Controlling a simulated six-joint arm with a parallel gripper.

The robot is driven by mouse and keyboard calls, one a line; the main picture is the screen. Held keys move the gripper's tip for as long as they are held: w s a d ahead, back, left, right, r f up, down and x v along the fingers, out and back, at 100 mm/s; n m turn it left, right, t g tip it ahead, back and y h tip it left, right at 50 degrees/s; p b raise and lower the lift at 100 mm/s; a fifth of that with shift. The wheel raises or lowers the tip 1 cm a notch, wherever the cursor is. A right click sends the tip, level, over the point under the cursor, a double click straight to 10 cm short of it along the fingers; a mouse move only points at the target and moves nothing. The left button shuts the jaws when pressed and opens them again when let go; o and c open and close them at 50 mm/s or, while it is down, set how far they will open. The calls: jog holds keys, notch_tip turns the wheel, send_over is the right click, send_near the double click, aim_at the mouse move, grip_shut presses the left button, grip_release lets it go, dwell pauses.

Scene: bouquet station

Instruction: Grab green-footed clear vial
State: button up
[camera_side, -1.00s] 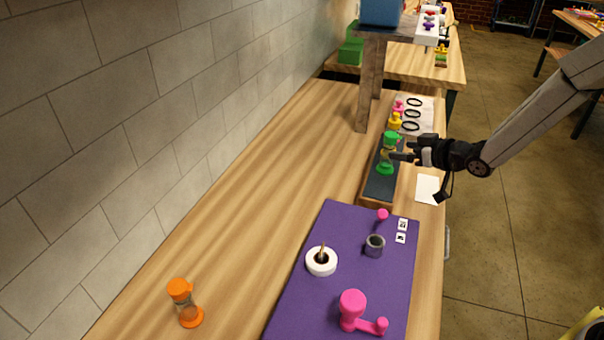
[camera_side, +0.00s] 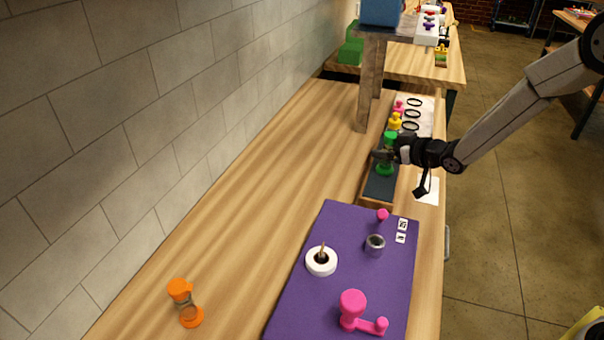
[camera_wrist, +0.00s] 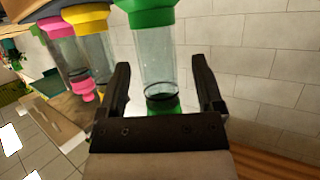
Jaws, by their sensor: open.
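The green-footed clear vial (camera_side: 385,170) stands upright on a dark tray (camera_side: 381,187), with a green cap on top. In the wrist view the vial (camera_wrist: 155,55) has a clear body, a green cap and a green foot partly hidden behind my gripper. My gripper (camera_wrist: 163,85) is open, with one finger on each side of the vial's body and visible gaps between. In the side view my gripper (camera_side: 384,154) is at the vial's middle height and covers part of its body.
A yellow vial (camera_side: 395,122) and a pink vial (camera_side: 399,107) stand just behind, near black rings (camera_side: 411,126). A purple mat (camera_side: 335,225) in front bears several items. An orange vial (camera_side: 186,303) stands at front left.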

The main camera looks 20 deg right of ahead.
dwell(0.3)
grip_shut()
jog(key=shift+r, duration=0.25)
jog(key=shift+r, duration=0.9)
jog(key=s+r, duration=1)
jog(key=s, duration=0.4)
jog(key=shift+a+r, duration=0.15)
jog(key=shift+r, duration=0.25)
